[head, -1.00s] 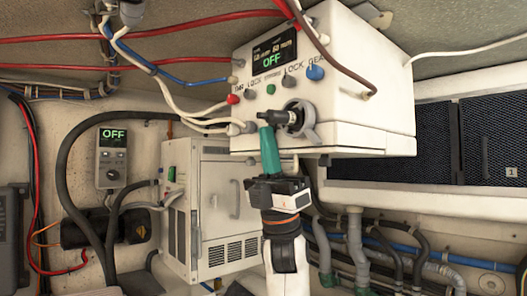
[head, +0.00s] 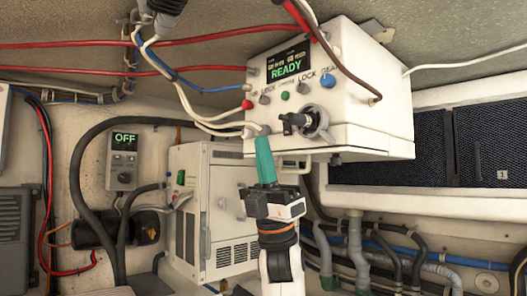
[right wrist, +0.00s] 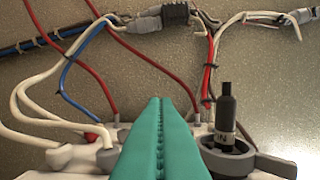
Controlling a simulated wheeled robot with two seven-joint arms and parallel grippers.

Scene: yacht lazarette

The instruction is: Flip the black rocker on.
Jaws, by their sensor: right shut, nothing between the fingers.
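A white control box (head: 360,110) hangs under the ceiling, its display (head: 290,63) reading READY in green. A black lever-like part (head: 297,122) sits in a grey ring on its front and sticks out; it also shows in the right wrist view (right wrist: 226,108). I cannot tell whether this is the black rocker. A small grey panel (head: 123,160) at left reads OFF and has small dark controls. My right gripper (head: 262,139), with teal fingers, is shut and empty, pointing up just left of and below the lever, apart from it. My left gripper is not in view.
Red (head: 247,104), green and blue (head: 328,81) buttons sit on the box. Red, blue and white cables run into it. A white vented cabinet (head: 215,205) stands behind my right arm. Pipes and hoses (head: 355,240) fill the lower right.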

